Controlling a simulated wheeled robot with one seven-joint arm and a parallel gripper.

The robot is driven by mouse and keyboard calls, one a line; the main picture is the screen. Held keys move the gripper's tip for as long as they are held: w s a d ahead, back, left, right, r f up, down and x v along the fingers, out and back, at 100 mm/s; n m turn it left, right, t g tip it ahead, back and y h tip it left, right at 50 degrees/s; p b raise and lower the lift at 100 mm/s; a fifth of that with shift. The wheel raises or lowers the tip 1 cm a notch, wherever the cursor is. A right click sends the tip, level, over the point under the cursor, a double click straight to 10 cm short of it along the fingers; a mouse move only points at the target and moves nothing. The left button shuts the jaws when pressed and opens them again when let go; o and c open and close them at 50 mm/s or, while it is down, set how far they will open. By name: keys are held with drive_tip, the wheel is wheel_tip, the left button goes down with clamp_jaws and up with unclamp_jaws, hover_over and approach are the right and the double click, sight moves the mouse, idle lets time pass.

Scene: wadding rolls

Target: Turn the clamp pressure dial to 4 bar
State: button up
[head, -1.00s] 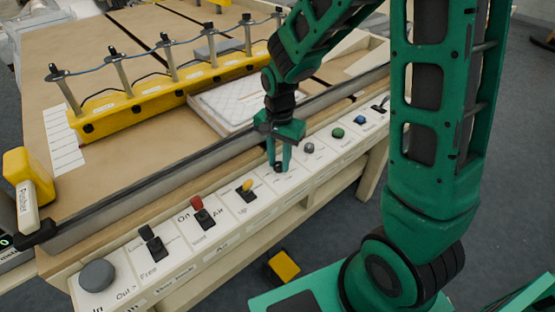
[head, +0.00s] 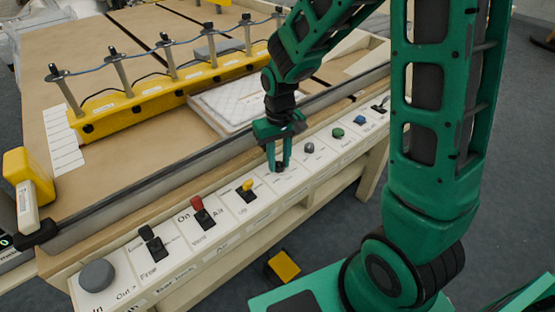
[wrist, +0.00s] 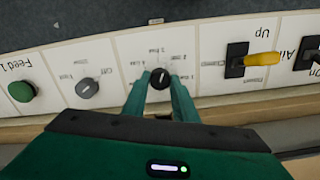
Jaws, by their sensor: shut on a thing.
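The clamp pressure dial is a small black knob (wrist: 160,78) with a pale pointer line, seen in the wrist view on a white panel with printed marks around it. The marks are too small to read surely, so I cannot tell the setting. My gripper (wrist: 160,92) has its two green fingers on either side of the knob and is shut on it. In the head view my gripper (head: 279,167) points down onto the white control panel (head: 217,231), between the yellow lever and the grey knob. There its fingers mostly hide the dial.
On the same panel are a yellow lever (head: 247,187), a red lever (head: 198,205), a black lever (head: 149,233), a large grey knob (head: 97,275), a small grey knob (head: 309,148) and a green button (head: 338,133). A yellow clamp bar (head: 150,100) stands on the table behind.

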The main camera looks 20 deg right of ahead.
drive_tip(key=n, duration=0.7)
drive_tip(key=shift+w+r, duration=0.1)
drive_tip(key=shift+w, duration=0.1)
drive_tip(key=n, duration=0.4)
drive_tip(key=shift+n, duration=0.4)
drive_tip(key=shift+d+n, duration=0.1)
drive_tip(key=shift+n, duration=1.4)
drive_tip(key=shift+w, duration=0.1)
drive_tip(key=o, duration=1)
drive_tip(key=shift+o, duration=0.2)
drive_tip(key=shift+s, duration=0.2)
